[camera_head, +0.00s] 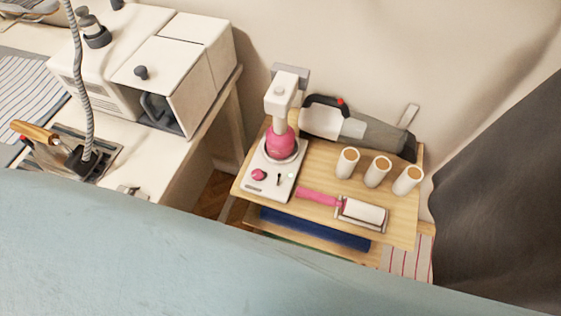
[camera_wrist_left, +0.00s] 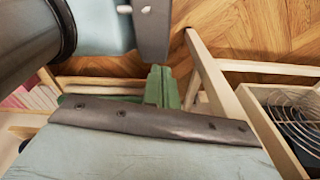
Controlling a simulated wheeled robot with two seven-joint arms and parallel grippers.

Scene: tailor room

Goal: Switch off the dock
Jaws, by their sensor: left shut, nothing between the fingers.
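The dock (camera_head: 268,186) is a white base with a pink knob (camera_head: 259,174) and a small dark switch-like piece beside it. It stands at the left end of a wooden shelf top in the head view. A white upright device with a pink lower part (camera_head: 280,143) stands at its back. The dock cannot be made out in the wrist view. Neither gripper shows in the head view.
A grey handheld vacuum (camera_head: 355,130), several cream rolls (camera_head: 377,172) and a pink-handled lint roller (camera_head: 355,211) share the shelf. A table with an iron (camera_head: 55,150) and white machine (camera_head: 150,70) stands left. A dark curtain (camera_head: 505,200) hangs right. My pale-blue body covers the foreground.

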